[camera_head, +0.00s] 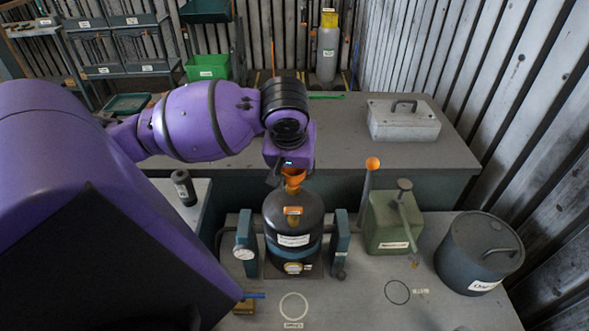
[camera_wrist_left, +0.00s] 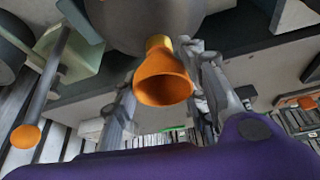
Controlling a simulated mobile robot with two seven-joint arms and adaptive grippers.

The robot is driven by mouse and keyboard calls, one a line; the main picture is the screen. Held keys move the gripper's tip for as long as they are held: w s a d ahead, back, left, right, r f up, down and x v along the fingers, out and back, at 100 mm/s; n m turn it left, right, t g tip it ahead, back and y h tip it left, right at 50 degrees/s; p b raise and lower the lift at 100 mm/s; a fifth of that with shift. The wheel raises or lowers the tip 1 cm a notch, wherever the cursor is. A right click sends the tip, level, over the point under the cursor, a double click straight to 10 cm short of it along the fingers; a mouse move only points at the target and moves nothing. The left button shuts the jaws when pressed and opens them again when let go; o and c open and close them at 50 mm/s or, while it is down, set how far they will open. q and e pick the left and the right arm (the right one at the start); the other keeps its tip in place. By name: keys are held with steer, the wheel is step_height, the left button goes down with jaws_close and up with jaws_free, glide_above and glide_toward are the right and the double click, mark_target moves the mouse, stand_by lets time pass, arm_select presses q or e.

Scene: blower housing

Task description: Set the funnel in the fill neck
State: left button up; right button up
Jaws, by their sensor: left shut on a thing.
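The orange funnel (camera_head: 293,180) is above the top of the dark blower vessel (camera_head: 292,215). In the left wrist view the funnel (camera_wrist_left: 164,80) shows its wide mouth toward the camera. Its narrow end meets a brass-coloured fill neck (camera_wrist_left: 158,42) on the vessel; I cannot tell how deep the spout sits. My left gripper (camera_head: 289,172) is shut on the funnel, and its fingers (camera_wrist_left: 163,75) stand on either side of it. The neck is hidden behind the funnel and gripper in the head view. My right gripper is not in view.
A green can (camera_head: 385,225) and an orange-tipped lever (camera_head: 367,190) stand right of the vessel. A lidded drum (camera_head: 478,255) is at the far right. A dark bottle (camera_head: 184,187) is left. A grey toolbox (camera_head: 403,122) sits on the rear bench. The front bench has clear room.

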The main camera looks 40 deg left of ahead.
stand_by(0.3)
arm_select(q)
steer(key=o, duration=1.4)
steer(key=shift+r, duration=3.5)
